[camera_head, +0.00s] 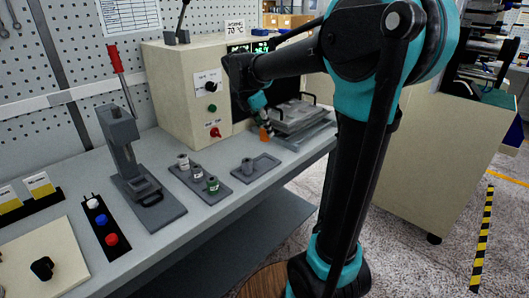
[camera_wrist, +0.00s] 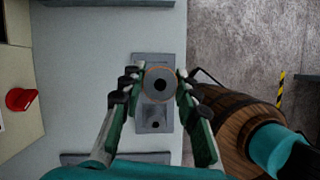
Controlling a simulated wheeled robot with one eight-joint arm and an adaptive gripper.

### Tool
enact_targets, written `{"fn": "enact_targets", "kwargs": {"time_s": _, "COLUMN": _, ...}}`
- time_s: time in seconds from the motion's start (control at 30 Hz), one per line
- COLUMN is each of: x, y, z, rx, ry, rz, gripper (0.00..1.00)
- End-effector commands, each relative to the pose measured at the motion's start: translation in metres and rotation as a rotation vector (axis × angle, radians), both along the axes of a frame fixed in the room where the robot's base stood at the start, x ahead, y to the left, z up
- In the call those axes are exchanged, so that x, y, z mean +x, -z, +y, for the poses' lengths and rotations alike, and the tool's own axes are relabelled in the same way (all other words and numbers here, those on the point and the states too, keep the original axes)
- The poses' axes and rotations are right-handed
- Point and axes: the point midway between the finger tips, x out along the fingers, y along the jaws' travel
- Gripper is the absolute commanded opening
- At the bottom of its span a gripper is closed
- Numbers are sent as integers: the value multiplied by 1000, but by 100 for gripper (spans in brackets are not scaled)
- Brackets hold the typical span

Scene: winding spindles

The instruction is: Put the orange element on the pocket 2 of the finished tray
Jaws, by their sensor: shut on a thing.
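My gripper (camera_wrist: 160,88) is shut on the orange element (camera_wrist: 160,72), holding it from two sides. From above, the element shows a grey round top, a dark centre hole and a thin orange rim. In the head view its orange side (camera_head: 264,132) shows below my gripper (camera_head: 263,118), in front of the cream machine.
Another grey tray (camera_head: 221,193) with several spools stands left of the small tray. A metal fixture with handles (camera_head: 302,117) lies right of the held element. A press with a red lever (camera_head: 125,150) stands at left. The bench front edge is close to the trays.

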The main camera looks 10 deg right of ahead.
Motion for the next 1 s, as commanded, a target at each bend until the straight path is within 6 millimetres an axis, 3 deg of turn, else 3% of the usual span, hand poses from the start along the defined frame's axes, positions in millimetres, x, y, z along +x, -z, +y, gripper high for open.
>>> {"fn": "enact_targets", "kwargs": {"time_s": 0.2, "x": 0, "y": 44, "z": 0, "rx": 0, "ry": 0, "rz": 0, "gripper": 2}}
{"fn": "enact_targets", "kwargs": {"time_s": 0.43, "x": 0, "y": 63, "z": 0, "rx": 0, "ry": 0, "rz": 0, "gripper": 2}}
{"fn": "enact_targets", "kwargs": {"time_s": 0.6, "x": 0, "y": 86, "z": 0, "rx": 0, "ry": 0, "rz": 0, "gripper": 2}}
{"fn": "enact_targets", "kwargs": {"time_s": 1.0, "x": 0, "y": 95, "z": 0, "rx": 0, "ry": 0, "rz": 0, "gripper": 2}}
